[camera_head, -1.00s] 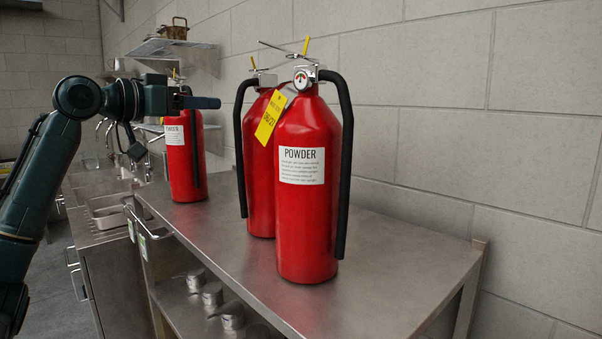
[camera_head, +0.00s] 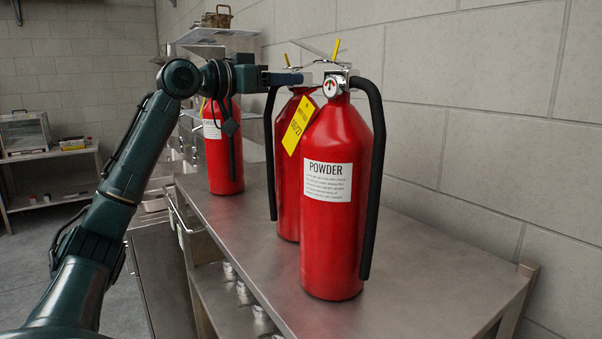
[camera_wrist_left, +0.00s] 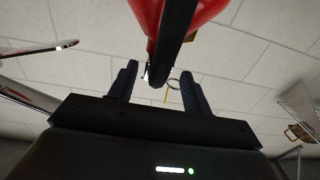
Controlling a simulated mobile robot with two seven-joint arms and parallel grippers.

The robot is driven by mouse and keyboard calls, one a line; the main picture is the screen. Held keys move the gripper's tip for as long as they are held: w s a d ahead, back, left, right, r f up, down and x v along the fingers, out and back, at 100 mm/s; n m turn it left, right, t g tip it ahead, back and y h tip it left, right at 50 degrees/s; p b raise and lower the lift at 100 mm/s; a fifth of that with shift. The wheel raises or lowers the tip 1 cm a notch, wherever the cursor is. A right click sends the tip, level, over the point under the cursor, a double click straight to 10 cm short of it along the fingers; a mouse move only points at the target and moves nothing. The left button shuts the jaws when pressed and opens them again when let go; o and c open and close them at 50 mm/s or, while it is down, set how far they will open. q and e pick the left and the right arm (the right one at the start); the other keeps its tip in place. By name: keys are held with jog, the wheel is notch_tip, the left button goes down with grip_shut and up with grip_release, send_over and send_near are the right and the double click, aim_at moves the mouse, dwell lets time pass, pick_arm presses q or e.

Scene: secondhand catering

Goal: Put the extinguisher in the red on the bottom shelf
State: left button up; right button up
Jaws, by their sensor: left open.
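Three red fire extinguishers stand upright on the steel table. The front extinguisher (camera_head: 335,235) has a white POWDER label, a gauge and a black hose. The middle extinguisher (camera_head: 287,190) stands partly hidden behind it, with a yellow tag between them. The back extinguisher (camera_head: 222,165) stands further left, partly hidden by my arm. My left gripper (camera_head: 287,78) is open at the height of the middle extinguisher's valve. In the left wrist view, a red extinguisher with a black hose (camera_wrist_left: 175,35) and a ring lies ahead of the open fingers (camera_wrist_left: 160,88). My right gripper is not in view.
The steel table top (camera_head: 430,270) is bare at the right front. A lower shelf (camera_head: 240,310) below it holds several metal items. A wall shelf (camera_head: 215,38) with a pot hangs at the back. A small rack (camera_head: 50,180) stands far left. The tiled wall borders the right.

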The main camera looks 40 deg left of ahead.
pick_arm(q)
jog(key=x, duration=0.1)
jog(key=p+x, duration=0.2)
jog(key=x, duration=0.1)
jog(key=shift+s+d+r, duration=0.1)
jog(key=shift+d+r, duration=0.2)
jog(key=shift+r, duration=0.05)
jog(key=shift+w+f, duration=0.15)
jog(key=shift+w, duration=0.15)
grip_shut()
dwell(0.7)
